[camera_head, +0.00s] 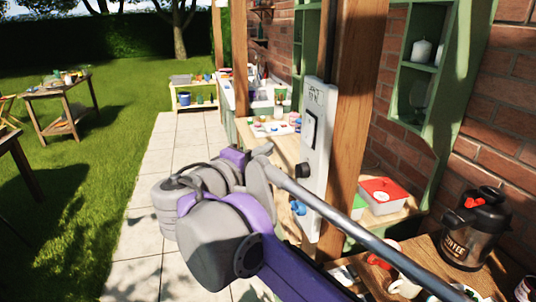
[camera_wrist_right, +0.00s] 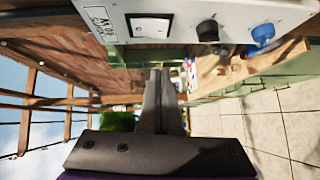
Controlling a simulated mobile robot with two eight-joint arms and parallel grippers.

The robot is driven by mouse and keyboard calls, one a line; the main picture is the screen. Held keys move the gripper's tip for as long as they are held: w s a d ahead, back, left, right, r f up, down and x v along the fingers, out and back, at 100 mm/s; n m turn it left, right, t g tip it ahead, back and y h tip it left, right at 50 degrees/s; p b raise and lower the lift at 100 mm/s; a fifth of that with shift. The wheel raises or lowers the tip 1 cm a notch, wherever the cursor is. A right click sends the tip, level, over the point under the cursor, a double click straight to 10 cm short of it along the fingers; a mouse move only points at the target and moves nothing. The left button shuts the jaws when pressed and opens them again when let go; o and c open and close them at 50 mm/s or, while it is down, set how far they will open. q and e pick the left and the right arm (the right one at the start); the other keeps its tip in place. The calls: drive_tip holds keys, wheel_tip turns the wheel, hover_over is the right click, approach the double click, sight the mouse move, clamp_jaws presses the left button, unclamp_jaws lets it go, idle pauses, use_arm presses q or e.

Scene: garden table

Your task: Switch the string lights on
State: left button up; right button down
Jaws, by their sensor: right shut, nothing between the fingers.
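A white control panel (camera_head: 318,160) is mounted on a wooden post in the head view. It carries a label, a rocker switch (camera_head: 311,127), a black knob (camera_head: 303,170) and a blue knob (camera_head: 298,208). In the wrist view the panel (camera_wrist_right: 178,22) crosses the top, with the rocker switch (camera_wrist_right: 150,27), black knob (camera_wrist_right: 208,30) and blue knob (camera_wrist_right: 263,34). My right gripper (camera_head: 262,150) is beside the panel, to its left in the head view. Its fingers (camera_wrist_right: 160,78) are shut and empty, apart from the panel. The string lights are not clearly seen. My left gripper is out of view.
The wooden post (camera_head: 352,110) stands by a brick wall with a green shelf (camera_head: 446,60).

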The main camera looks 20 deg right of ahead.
sight(304, 137)
drive_tip(key=w+d+b, duration=0.1)
drive_tip(key=d, duration=0.2)
drive_tip(key=w+d+b, duration=0.1)
drive_tip(key=w+d, duration=0.1)
drive_tip(key=d, duration=0.1)
drive_tip(key=w+d+f+b, duration=0.1)
drive_tip(key=d, duration=0.2)
drive_tip(key=shift+w+d+f, duration=0.1)
drive_tip(key=shift+w, duration=0.15)
drive_tip(key=shift+d, duration=0.1)
drive_tip(key=shift+d+f+n, duration=0.1)
drive_tip(key=shift+d+n, duration=0.2)
drive_tip(key=shift+a, duration=0.15)
